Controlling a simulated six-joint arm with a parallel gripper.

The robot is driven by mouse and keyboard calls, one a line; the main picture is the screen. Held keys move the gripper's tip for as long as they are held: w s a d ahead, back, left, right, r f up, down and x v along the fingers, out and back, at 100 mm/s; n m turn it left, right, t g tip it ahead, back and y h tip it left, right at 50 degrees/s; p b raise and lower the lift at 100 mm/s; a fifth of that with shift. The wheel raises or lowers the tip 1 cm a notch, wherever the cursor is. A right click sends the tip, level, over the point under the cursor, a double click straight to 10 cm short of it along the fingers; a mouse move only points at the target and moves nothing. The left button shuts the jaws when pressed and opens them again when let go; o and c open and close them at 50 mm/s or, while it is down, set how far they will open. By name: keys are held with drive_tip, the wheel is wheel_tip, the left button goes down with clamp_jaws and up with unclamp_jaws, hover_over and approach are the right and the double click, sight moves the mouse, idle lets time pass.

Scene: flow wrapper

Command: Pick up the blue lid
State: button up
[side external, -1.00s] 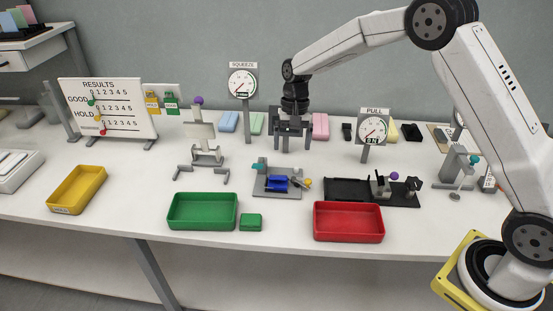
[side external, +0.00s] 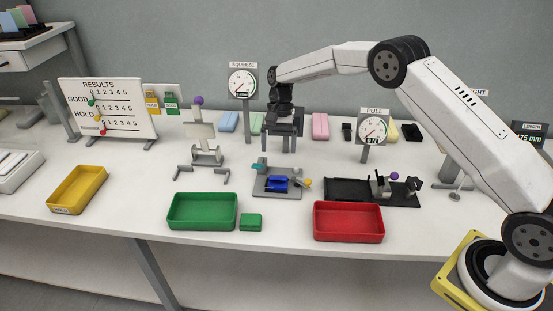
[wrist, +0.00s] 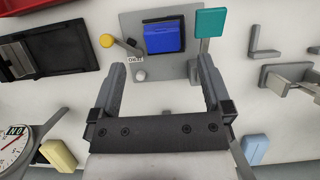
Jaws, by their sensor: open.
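The blue lid (side external: 277,184) sits in a small grey fixture (side external: 262,193) in the middle of the table. In the wrist view the blue lid (wrist: 162,37) lies just beyond my fingertips, roughly centred between them. My gripper (side external: 284,147) is above and behind the fixture, apart from the lid. Its two fingers (wrist: 161,68) are spread with nothing between them.
On the fixture, a teal plate (wrist: 210,22) stands right of the lid and a yellow-knobbed lever (wrist: 106,41) left of it. A black fixture (side external: 345,190), green tray (side external: 203,225) and red tray (side external: 348,237) are near. The squeeze gauge (side external: 242,84) stands behind.

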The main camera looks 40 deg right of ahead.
sight(278, 177)
drive_tip(key=shift+f, duration=2.95)
drive_tip(key=shift+x, duration=2.5)
drive_tip(key=c, duration=1.1)
drive_tip(key=shift+r, duration=0.1)
